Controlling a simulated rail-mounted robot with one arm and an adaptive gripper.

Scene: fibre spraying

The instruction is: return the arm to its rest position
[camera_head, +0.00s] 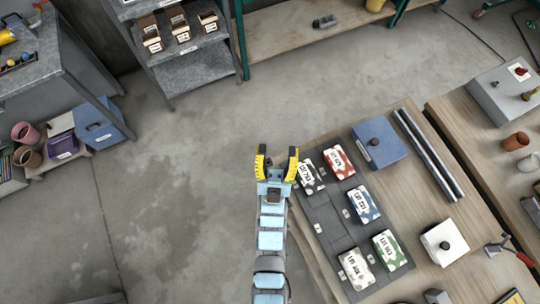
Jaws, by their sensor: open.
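My gripper (277,165) shows near the middle of the picture, with two black and yellow fingers spread apart and nothing between them. It is open. My light blue arm (270,240) stretches up to it from the bottom edge. The gripper is at the left edge of a wooden table (467,262), just left of a grey tray (322,215) with several labelled camouflage-patterned blocks. The nearest block is a black and white one (310,177). The gripper appears beside it and apart from it; its height above the table is hard to tell.
On the table are a blue box (380,142), metal bars (428,155) and a white box (443,243) with a black knob. A grey shelf (195,65) with small bins stands at the top. A grey cabinet (45,75) stands at upper left. The floor (170,180) left of the arm is clear.

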